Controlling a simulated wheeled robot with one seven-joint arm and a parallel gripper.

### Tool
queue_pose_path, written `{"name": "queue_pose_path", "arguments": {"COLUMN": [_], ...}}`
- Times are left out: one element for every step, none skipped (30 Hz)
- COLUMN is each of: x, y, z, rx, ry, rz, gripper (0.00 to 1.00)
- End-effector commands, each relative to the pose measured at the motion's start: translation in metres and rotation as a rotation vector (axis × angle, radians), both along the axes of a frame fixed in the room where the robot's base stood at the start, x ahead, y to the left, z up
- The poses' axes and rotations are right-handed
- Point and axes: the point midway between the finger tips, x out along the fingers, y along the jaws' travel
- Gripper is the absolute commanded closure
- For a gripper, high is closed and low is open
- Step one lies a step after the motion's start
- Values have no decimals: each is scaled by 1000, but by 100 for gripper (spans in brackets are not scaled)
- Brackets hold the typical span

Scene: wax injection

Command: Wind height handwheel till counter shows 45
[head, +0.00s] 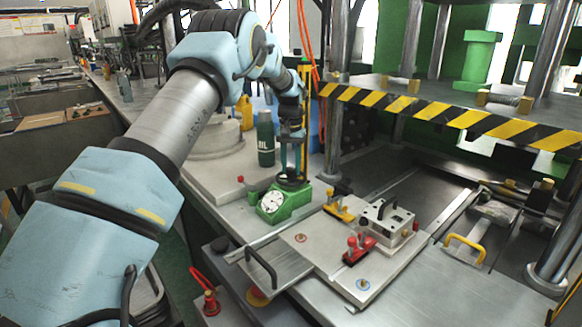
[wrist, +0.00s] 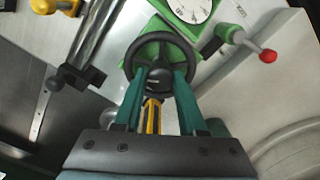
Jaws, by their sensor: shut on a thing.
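The black handwheel (wrist: 192,52) sits on a green housing (wrist: 151,47) in the wrist view. In the head view the handwheel (head: 291,184) lies on top of the green housing (head: 296,203), under my wrist. A round white dial (head: 272,201) faces outward on the housing. It is partly cut off at the top of the wrist view (wrist: 190,6), and its reading is too small to tell. My gripper (wrist: 160,76) points at the wheel with its two teal fingers either side of the dark hub. It is shut on the handwheel; the exact contact is partly hidden.
A green bottle (head: 265,139) stands behind the housing. A red-knobbed lever (wrist: 268,56) sticks out beside it. A mould plate with a red clamp (head: 358,249) and a yellow clamp (head: 339,208) lies to the right. A striped press edge (head: 440,112) overhangs further right.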

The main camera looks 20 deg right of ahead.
Motion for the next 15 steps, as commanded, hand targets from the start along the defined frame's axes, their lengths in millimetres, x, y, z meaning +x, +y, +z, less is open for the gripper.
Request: {"name": "queue_pose_path", "arguments": {"x": [0, 0, 0, 0, 0, 0, 0, 0, 0, 0, 0, 0, 1, 1, 0], "y": [-1, -1, -1, -1, -1, -1, -1, -1, -1, -1, -1, -1, -1, -1, -1], "z": [1, 1, 1, 1, 1, 1, 1, 1, 1, 1, 1, 1, 1, 1, 1], "rx": [-2, -1, -1, -1, -2, -2, -2, -1, -1, -2, -2, -2, -2, -1, -2], "ry": [-2, -3, -3, -3, -2, -2, -2, -3, -3, -2, -2, -2, -2, -3, -2], "rz": [44, 72, 110, 139, 168, 205, 233, 262, 300, 329, 357, 395, 423, 452, 490], "gripper": [100, 100, 100, 100, 100, 100, 100, 100, 100, 100, 100, 100, 100, 100, 100]}}
